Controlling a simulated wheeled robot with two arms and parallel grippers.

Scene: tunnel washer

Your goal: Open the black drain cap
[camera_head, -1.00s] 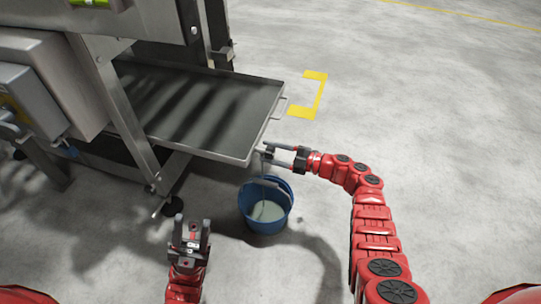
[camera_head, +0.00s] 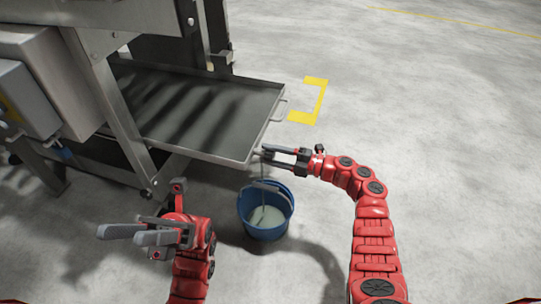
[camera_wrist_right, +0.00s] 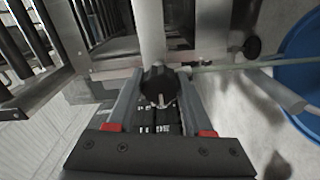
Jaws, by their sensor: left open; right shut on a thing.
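The black drain cap (camera_wrist_right: 158,84) sits between the fingers of my right gripper (camera_wrist_right: 152,92) in the right wrist view, at the end of a pale pipe. My right gripper (camera_head: 268,155) is shut on it, below the near corner of the metal tray (camera_head: 218,155). In the head view the fingers mostly hide the cap. A thin pale stream (camera_wrist_right: 235,65) runs from beside the cap toward the blue bucket (camera_head: 252,226), which holds pale liquid. My left gripper (camera_head: 122,236) is open and empty, pointing left, in front of the machine's leg.
The steel machine frame (camera_head: 117,112) and a grey box (camera_head: 30,98) stand at the left. The tray's handle (camera_head: 280,110) sticks out at its right end. A yellow floor marking (camera_head: 318,98) lies beyond it. The floor at the right is clear.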

